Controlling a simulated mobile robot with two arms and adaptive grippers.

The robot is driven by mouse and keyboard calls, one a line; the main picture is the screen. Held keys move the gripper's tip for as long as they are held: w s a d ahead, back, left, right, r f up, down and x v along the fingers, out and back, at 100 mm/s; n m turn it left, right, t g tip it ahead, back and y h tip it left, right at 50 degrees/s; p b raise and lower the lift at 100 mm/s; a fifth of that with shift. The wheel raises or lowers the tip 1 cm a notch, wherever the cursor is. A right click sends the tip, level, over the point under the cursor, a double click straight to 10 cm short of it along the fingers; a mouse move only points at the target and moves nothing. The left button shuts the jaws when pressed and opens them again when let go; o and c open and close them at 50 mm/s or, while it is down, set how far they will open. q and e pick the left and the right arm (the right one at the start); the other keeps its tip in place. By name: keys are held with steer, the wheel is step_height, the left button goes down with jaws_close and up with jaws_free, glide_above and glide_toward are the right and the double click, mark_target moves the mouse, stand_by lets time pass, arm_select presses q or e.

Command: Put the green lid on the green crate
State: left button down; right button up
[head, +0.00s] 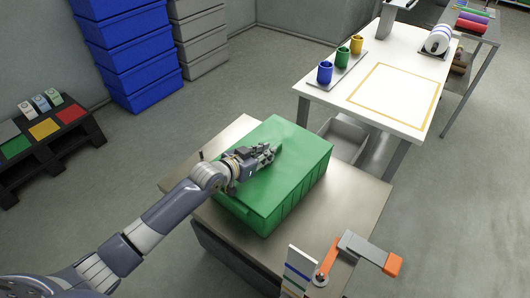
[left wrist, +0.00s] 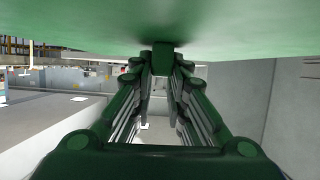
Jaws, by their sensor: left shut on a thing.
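The green crate (head: 301,196) stands on a metal-topped bench, with its ribbed side toward the right. The green lid (head: 285,143) lies over the crate's top and covers its opening. I cannot tell whether its rim is fully seated all round. My left gripper (head: 268,152) is above the middle of the lid, shut on its small grip, which the fingers mostly hide in the head view. In the left wrist view the fingers close on a dark green block (left wrist: 162,58) against the lid's broad green surface (left wrist: 160,22). My right gripper is not in view.
The bench (head: 354,199) has bare room right of the crate. A grey-and-orange lever (head: 366,252) and a striped white panel (head: 298,268) stand at its front. A white table (head: 385,92) with coloured mugs is behind right. Blue crates (head: 130,50) are stacked behind left.

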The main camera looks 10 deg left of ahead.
arm_select(q)
steer(key=shift+f, duration=0.1)
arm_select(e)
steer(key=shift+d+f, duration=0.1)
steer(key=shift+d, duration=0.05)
arm_select(q)
steer(key=c, duration=1.6)
jaws_free()
steer(key=shift+o, duration=0.6)
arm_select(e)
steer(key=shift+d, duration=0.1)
arm_select(q)
steer(key=shift+f, duration=0.1)
steer(key=shift+s, duration=0.15)
steer(key=v, duration=1.2)
